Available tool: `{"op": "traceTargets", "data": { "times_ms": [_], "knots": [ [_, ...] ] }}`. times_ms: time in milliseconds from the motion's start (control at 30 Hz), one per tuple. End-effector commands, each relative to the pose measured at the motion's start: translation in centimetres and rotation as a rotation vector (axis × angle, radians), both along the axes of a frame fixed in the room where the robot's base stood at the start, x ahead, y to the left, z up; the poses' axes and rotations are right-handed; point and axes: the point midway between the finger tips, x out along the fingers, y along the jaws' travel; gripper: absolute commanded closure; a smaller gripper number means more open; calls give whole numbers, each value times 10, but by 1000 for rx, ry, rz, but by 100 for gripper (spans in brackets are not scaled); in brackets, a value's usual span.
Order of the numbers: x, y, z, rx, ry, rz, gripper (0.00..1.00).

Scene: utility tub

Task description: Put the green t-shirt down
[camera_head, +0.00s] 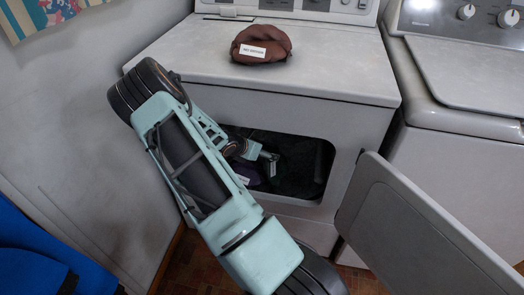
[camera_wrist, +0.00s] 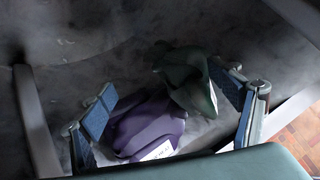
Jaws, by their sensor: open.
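The dark green t-shirt (camera_wrist: 190,80) lies crumpled inside the dryer drum in the wrist view. It rests against or partly over a purple garment (camera_wrist: 146,128) with a white label. My gripper (camera_wrist: 163,80) is open, with one finger on each side of the two garments. The green shirt is close to the right finger; I cannot tell whether they touch. In the head view my gripper (camera_head: 268,160) reaches into the dark dryer opening (camera_head: 312,190). The purple garment (camera_head: 246,174) shows there, but the green shirt cannot be made out clearly.
The white dryer (camera_head: 330,62) carries a brown-red folded garment (camera_head: 262,44) with a label on top. Its open door (camera_head: 410,230) swings out at the right. A washer (camera_head: 455,160) stands to the right, and a wall and blue cloth (camera_head: 35,255) are at the left.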

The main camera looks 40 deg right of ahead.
Motion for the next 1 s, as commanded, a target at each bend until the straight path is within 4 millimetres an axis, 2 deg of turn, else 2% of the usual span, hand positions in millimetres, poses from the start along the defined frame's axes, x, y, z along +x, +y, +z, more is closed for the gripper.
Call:
{"op": "traceTargets", "data": {
  "times_ms": [233, 433, 500, 733, 900, 1000],
  "knots": [
    [-2, 9, 11, 2, -2, 0, 17],
    [-11, 38, 42, 4, -2, 3, 17],
    [-17, 56, 36, 3, 3, 5, 17],
    [-35, 108, 36, 3, 2, 3, 17],
    [-44, 134, 36, 1, 2, 3, 17],
    [-47, 143, 36, 1, 0, 0, 17]
  ]
}}
